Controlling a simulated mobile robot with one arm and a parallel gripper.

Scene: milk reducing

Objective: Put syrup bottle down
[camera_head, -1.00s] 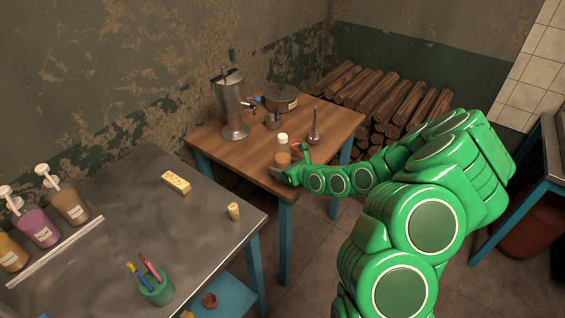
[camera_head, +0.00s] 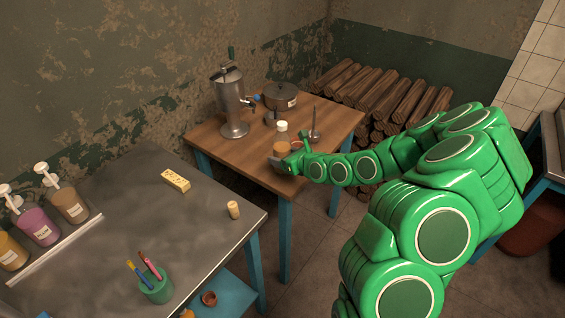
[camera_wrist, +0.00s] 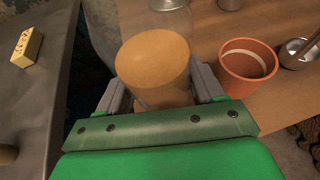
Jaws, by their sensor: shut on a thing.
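The syrup bottle (camera_head: 281,141), with amber-brown contents and a white cap, is upright at the near part of the wooden table (camera_head: 222,148). My gripper (camera_head: 287,161) is shut on its lower part from the near side. In the wrist view the bottle (camera_wrist: 155,62) fills the space between the two grey fingers (camera_wrist: 163,92). I cannot tell whether its base touches the tabletop.
A orange cup (camera_wrist: 247,68) stands close to the right of the bottle. A metal dispenser (camera_head: 232,105) and a pot (camera_head: 280,97) stand at the back. A metal counter (camera_head: 125,210) with a yellow block (camera_head: 175,181) is at left.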

